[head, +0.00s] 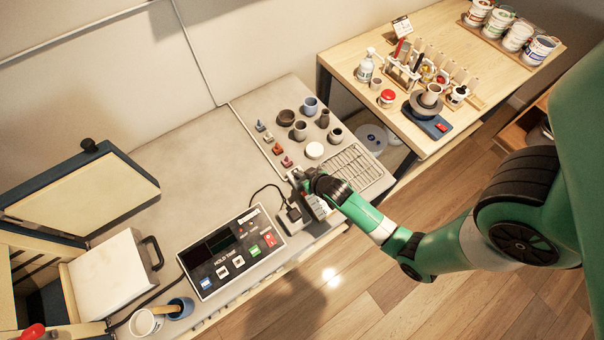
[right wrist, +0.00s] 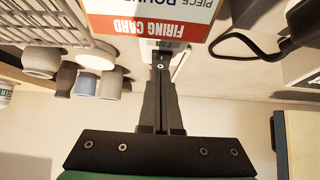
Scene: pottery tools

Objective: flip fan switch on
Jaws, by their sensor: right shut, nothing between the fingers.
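My right gripper (head: 299,180) reaches in from the right in the head view, over the grey bench's front edge. It is shut and empty. In the right wrist view its closed fingertips (right wrist: 161,55) point at a small pale block just below the red-and-white firing card (right wrist: 150,22); I cannot tell whether they touch it. The card (head: 316,206) also shows under the gripper in the head view. No fan switch can be made out clearly; the gripper and card cover that spot. My left gripper is not in view.
Small pots and a wire rack (head: 352,168) lie behind and to the right. A kiln with a lid (head: 84,192) stands at left.

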